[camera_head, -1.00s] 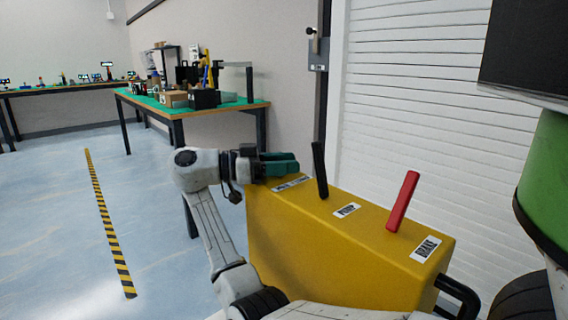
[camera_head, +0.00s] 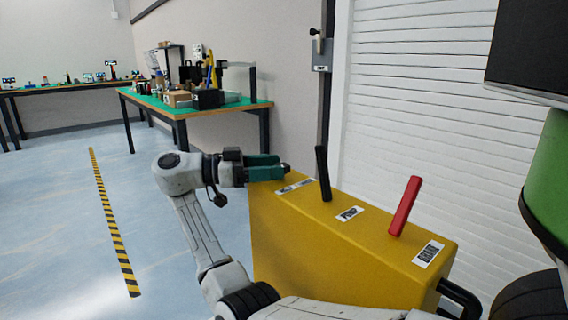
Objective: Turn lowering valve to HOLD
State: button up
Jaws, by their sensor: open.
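A yellow box (camera_head: 340,245) stands in front of me with controls along its top. At its far left end is a label (camera_head: 295,186) too small to read. A small dark knob-like part (camera_head: 286,169), perhaps the lowering valve, shows at my fingertips; its setting cannot be made out. My gripper (camera_head: 280,168), with green fingers, is open at that far left corner, pointing right. I cannot tell whether the fingers touch the dark part or surround it.
A black lever (camera_head: 323,174) by the PUMP label and a red lever (camera_head: 405,206) by the BRAKE label stand on the box. A green-topped workbench (camera_head: 240,106) with boxes is behind. A white shutter (camera_head: 420,120) is at the right.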

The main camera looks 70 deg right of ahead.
jog(key=v, duration=0.6)
jog(key=shift+w, duration=0.3)
jog(key=shift+a, duration=0.15)
